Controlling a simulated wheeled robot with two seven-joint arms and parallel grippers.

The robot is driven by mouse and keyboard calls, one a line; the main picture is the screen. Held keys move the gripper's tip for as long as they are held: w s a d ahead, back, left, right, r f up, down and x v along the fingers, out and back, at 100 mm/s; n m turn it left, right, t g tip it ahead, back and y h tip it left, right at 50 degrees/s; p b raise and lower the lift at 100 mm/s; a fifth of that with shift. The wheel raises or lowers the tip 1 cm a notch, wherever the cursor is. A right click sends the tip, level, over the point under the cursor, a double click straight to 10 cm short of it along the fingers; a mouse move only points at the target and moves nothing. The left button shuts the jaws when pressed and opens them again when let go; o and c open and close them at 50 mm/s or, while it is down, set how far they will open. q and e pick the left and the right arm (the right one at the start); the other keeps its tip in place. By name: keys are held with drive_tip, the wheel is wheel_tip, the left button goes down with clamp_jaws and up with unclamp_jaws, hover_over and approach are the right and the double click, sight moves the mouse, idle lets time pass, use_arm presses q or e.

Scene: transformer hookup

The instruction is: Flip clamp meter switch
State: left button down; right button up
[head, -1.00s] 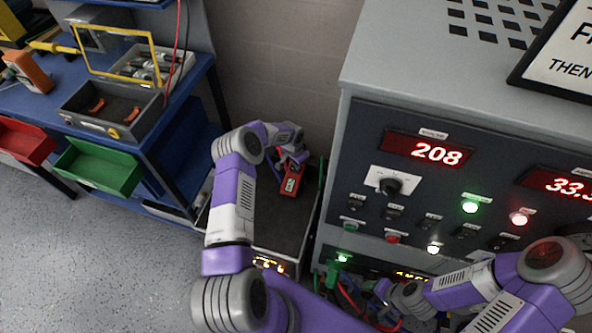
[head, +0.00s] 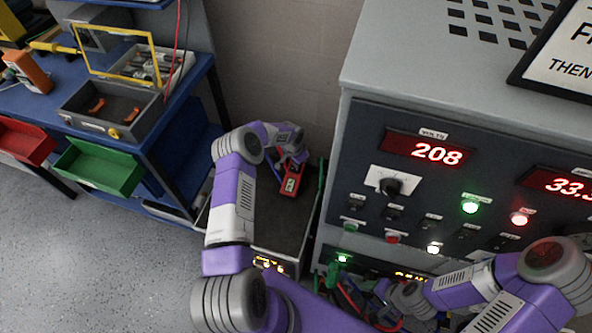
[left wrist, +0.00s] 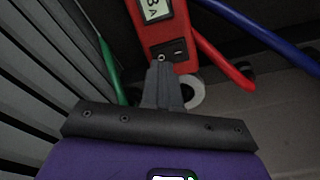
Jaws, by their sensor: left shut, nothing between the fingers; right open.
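The red clamp meter (head: 291,181) stands over the dark top of a low unit beside the grey cabinet in the head view. In the left wrist view the meter (left wrist: 170,28) shows its small display and a dark switch plate (left wrist: 168,50) below it. My left gripper (head: 300,158) is at the meter's far end. In the wrist view the shut fingertips (left wrist: 162,66) are at the lower edge of the switch plate; whether they touch cannot be told. My right gripper (head: 385,292) is low in front of the cabinet, its fingers partly hidden among cables.
A grey cabinet (head: 400,80) with red displays and a knob stands to the right. A blue workbench (head: 190,85) with a green bin (head: 100,168) is at the left. Red, blue and green cables (left wrist: 225,62) run close around the meter. Floor at lower left is clear.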

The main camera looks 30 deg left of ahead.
use_arm(q)
drive_tip(key=shift+f+b, duration=0.85)
drive_tip(key=shift+f, duration=0.05)
idle(0.7)
drive_tip(key=shift+r, duration=0.15)
wheel_tip(320, 180, up, 7)
drive_tip(key=p, duration=0.3)
drive_tip(key=shift+p, duration=0.35)
drive_tip(key=shift+s, duration=0.1)
idle(0.4)
